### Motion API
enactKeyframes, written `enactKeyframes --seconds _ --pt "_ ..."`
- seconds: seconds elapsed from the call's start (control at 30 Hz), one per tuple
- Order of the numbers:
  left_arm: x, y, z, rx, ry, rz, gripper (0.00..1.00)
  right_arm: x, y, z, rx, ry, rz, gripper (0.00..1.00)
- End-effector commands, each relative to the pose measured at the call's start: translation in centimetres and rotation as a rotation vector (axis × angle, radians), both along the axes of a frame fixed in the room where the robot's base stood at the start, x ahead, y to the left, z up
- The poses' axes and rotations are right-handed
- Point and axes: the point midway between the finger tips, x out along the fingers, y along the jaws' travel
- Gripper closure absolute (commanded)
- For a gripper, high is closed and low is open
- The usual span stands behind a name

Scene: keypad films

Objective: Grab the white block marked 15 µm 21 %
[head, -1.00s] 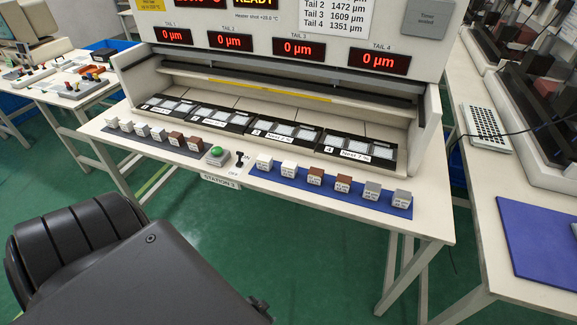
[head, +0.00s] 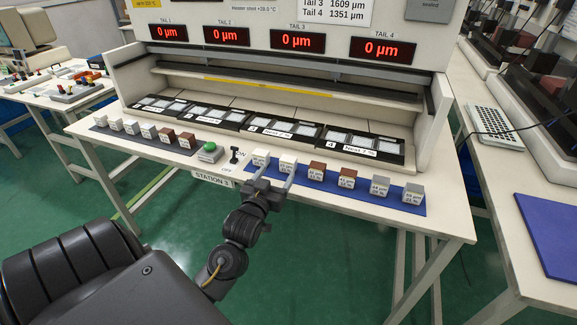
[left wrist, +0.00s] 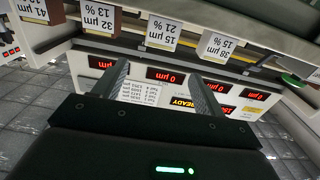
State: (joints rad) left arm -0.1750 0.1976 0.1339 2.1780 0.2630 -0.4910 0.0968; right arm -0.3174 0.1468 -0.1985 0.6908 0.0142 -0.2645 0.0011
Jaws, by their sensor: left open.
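Two white blocks stand at the left end of the blue mat (head: 330,190): one at the end (head: 260,157) and one to its right (head: 288,163). In the left wrist view, which is upside down, their labels face me; the middle white block (left wrist: 163,33) seems to read 15 µm 21 %, the print being small, and the other white block (left wrist: 217,46) seems to read 38 µm 15 %. My left gripper (head: 269,180) is open and empty in front of these blocks; its fingers (left wrist: 163,82) point towards the bench with nothing between them. My right gripper is not in view.
Brown blocks (head: 317,171) and grey blocks (head: 380,186) stand further right on the mat. A green button (head: 210,147) and a small black switch (head: 235,155) are left of it. More blocks (head: 131,126) stand on a dark mat further left.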

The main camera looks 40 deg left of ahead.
Motion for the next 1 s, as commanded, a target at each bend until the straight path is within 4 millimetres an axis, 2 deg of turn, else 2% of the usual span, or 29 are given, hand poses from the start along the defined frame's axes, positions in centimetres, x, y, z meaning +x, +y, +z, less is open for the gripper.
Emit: enactKeyframes --seconds 0.23,0.57,0.8,1.0 --pt "3.7 1.3 0.0 0.002 0.001 0.0 0.29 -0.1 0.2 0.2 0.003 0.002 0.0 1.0" --pt "5.1 1.8 -0.2 0.0 0.002 0.0 0.29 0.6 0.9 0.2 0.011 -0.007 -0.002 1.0" --pt "8.4 2.7 -0.7 0.002 0.003 -0.001 0.29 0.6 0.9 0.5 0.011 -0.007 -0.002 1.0" --pt "9.7 3.1 -0.8 0.001 0.003 -0.001 0.29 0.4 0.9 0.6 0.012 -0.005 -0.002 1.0"
